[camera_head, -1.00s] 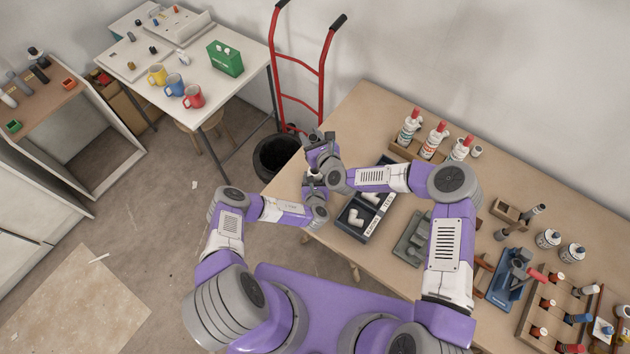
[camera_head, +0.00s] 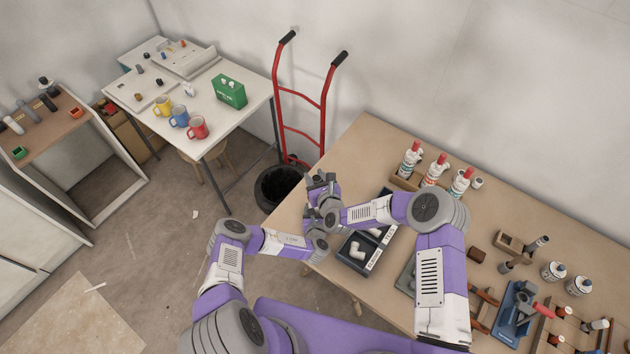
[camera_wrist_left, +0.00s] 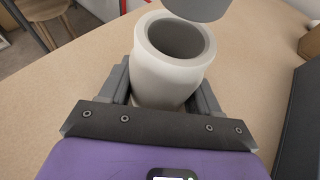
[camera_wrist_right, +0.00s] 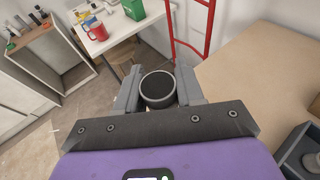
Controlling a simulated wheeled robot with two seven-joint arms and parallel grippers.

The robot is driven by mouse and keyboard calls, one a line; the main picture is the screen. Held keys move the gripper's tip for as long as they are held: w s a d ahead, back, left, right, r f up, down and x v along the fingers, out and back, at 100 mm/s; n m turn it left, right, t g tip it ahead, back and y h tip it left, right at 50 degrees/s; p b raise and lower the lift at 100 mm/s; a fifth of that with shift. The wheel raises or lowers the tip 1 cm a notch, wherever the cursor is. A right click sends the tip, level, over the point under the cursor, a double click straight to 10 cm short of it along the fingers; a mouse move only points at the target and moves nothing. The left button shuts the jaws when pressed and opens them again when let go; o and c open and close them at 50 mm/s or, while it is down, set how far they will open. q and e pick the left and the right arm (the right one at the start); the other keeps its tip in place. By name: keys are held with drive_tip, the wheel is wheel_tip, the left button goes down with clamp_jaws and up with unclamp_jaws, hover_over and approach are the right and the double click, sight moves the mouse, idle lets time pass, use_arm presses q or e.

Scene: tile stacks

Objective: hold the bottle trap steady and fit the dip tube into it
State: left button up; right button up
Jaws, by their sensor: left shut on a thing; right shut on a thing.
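The bottle trap (camera_wrist_left: 165,82) is a white round body with an open top, upright in the left wrist view. My left gripper (camera_wrist_left: 164,88) is shut on its sides. The grey dip tube (camera_wrist_left: 198,8) shows at the top of that view, above the far right part of the trap's mouth; it looks outside the trap. In the right wrist view my right gripper (camera_wrist_right: 158,80) is shut on the dip tube (camera_wrist_right: 160,103), whose dark open end faces the camera. In the head view my right gripper (camera_head: 322,186) is above my left gripper, and the parts are mostly hidden.
The workbench (camera_head: 352,150) has bare wood at its near left end. A dark tray (camera_head: 350,268) with white pipe fittings lies by the arms. Red-capped bottles (camera_head: 435,168) stand behind. A black bin (camera_head: 268,200) and red hand truck (camera_head: 322,125) stand beyond the bench edge.

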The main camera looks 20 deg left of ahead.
drive_tip(key=shift+f, duration=0.8)
drive_tip(key=shift+f, duration=0.1)
drive_tip(key=shift+f, duration=0.5)
drive_tip(key=o, duration=1)
drive_tip(key=shift+o, duration=0.2)
drive_tip(key=shift+r, duration=0.1)
drive_tip(key=shift+r, duration=0.2)
drive_tip(key=v, duration=1.2)
drive_tip(key=shift+r, duration=0.3)
